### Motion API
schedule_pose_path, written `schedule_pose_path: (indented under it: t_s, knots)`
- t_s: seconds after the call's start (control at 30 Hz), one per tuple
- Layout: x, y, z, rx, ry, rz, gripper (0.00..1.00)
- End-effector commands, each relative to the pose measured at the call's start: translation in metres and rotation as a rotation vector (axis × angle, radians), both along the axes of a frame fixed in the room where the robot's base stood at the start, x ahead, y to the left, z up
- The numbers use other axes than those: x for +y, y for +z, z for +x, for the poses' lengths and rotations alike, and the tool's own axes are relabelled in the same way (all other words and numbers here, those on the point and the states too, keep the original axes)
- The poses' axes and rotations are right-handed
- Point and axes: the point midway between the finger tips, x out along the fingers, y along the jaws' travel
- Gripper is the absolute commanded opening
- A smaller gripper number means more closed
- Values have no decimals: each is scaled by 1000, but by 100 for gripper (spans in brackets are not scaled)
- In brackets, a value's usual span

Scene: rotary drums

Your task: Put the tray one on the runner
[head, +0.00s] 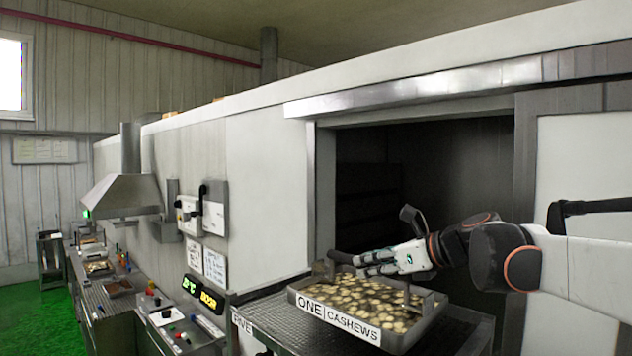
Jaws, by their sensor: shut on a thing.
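Tray one (313,307) is a grey metal tray labelled "ONE | CASHEWS", filled with pale cashews (365,296). It is in front of the dark opening, over a dark mesh surface (283,322); I cannot tell whether it rests on that surface or hangs just above it. My gripper (358,264) reaches in from the right and is shut on the tray at its back left, by an upright handle-like part. The exact contact is small and partly hidden. I cannot tell for sure which part is the runner.
The dark chamber opening (425,180) has a metal frame and a white door (583,170) at its right. A label "FIVE" (242,324) is at the mesh surface's left corner. A control panel (190,318) and a long bench stand at left, beside green floor (35,318).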

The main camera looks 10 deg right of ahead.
Motion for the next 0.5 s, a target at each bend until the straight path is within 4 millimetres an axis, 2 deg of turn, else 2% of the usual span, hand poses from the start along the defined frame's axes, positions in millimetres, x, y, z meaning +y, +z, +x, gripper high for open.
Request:
schedule_pose_path:
  t_s: [0.27,0.5]
  knots:
    - [-1,-17,4,-1,-1,2,0]
    - [-2,-42,4,-1,0,2,0]
